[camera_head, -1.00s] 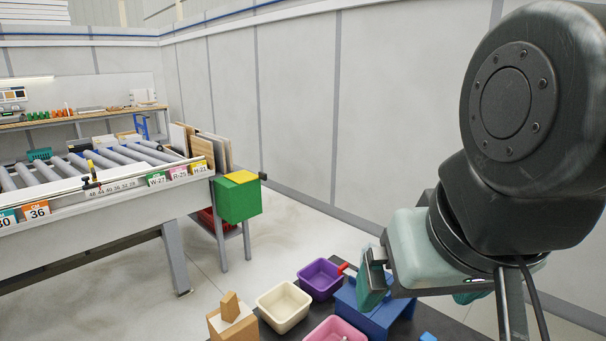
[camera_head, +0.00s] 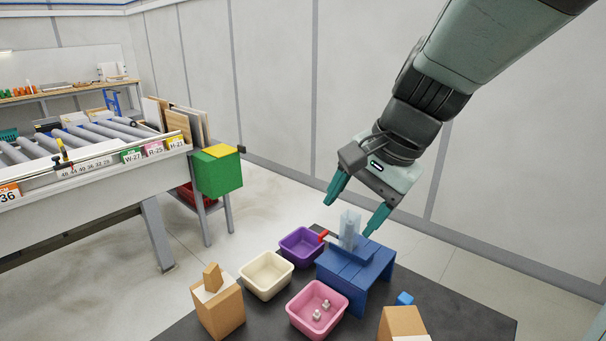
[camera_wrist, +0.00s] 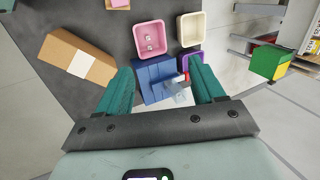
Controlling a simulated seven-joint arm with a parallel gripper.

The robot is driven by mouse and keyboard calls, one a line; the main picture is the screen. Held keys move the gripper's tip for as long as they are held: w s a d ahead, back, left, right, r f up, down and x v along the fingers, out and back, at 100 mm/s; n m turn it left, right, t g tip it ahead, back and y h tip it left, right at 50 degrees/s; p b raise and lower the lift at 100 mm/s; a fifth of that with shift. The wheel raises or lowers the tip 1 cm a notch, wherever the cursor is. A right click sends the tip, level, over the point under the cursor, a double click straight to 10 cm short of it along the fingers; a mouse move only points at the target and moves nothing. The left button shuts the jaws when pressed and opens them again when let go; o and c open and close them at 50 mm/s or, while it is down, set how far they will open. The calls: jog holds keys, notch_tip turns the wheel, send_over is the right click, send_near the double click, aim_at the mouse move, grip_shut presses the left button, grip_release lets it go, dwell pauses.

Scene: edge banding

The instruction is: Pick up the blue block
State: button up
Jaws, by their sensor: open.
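My gripper (camera_head: 348,219) has teal fingers spread wide and empty. It hangs above the blue stool, up and left of the block and apart from it. In the wrist view the stool (camera_wrist: 150,78) shows between the open fingers (camera_wrist: 160,65).
Purple (camera_head: 301,247), cream (camera_head: 266,274) and pink (camera_head: 316,310) bins stand left. Mat right of the block is clear.

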jog(key=w+d+f+m+y, duration=0.3)
jog(key=w+d+f+m, duration=0.25)
jog(key=d+f, duration=0.3)
jog(key=m+t+y, duration=0.1)
jog(key=m+t, duration=0.7)
jog(key=m, duration=0.7)
send_near(411, 302)
jog(key=shift+w+d+f, duration=0.2)
jog(key=shift+w+f, duration=0.15)
jog(key=shift+f, duration=0.25)
jog(key=shift+y, duration=0.3)
jog(key=x, duration=0.5)
jog(key=shift+w, duration=0.1)
jog(key=shift+r+x, duration=0.2)
jog(key=shift+x, duration=2.55)
jog(key=shift+a, duration=0.15)
jog(key=c, duration=1.1)
